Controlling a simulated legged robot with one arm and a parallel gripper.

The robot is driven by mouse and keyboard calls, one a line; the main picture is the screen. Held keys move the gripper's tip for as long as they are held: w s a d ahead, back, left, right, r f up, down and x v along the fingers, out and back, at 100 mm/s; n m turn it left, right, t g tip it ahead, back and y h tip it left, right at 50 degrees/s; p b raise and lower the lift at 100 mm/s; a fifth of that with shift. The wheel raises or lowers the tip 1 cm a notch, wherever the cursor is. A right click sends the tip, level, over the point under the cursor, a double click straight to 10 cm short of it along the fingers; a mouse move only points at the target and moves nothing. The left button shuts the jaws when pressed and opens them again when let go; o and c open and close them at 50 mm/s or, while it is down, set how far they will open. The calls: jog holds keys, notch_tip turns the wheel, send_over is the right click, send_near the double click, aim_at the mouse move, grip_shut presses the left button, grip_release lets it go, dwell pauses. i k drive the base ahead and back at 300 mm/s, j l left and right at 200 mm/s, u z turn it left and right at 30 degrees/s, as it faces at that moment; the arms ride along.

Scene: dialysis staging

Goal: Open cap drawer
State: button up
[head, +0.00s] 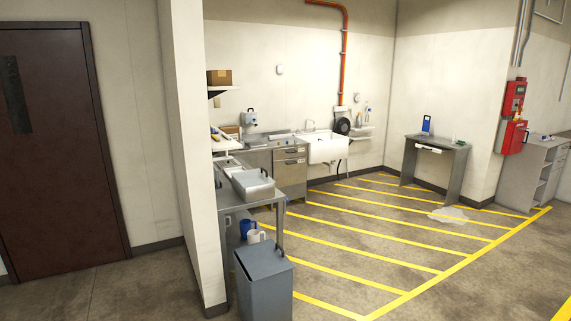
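A steel counter cabinet (290,181) stands against the back wall, left of the white sink. Its front shows an upper drawer (286,153) and a drawer below it (287,164), each with a small pale label at its right. Both look closed. The labels are too small to read, so I cannot tell which is the cap drawer. A grey desk (449,147) at the right has a white piece on its front edge; I cannot tell if that is a drawer. My gripper is not in view.
A steel side table (233,199) holding a metal box (253,185) stands behind the wall end (194,150). A grey bin (264,283) stands in front of it. The white sink (328,148) is right of the cabinet. Yellow-striped floor (375,235) is mostly clear, with a pale puddle-like patch (447,215).

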aim_at(284, 150)
jog(key=i+l+z, duration=0.35)
jog(key=i, duration=0.45)
jog(key=i+z, duration=0.35)
jog(key=i, duration=1.05)
jog(key=i+l+u, duration=0.15)
jog(key=i, duration=1.05)
jog(key=i+l+u, duration=0.1)
jog(key=i, duration=0.5)
jog(key=i+j+u, duration=0.1)
jog(key=i+u, duration=0.15)
jog(key=i, duration=0.4)
jog(key=i+u, duration=0.2)
jog(key=i, duration=0.45)
jog(key=i+l+u, duration=0.25)
jog(key=i, duration=1.35)
jog(key=i+j, duration=0.1)
jog(key=i, duration=0.85)
jog(key=i+l, duration=0.15)
jog(key=i, duration=0.4)
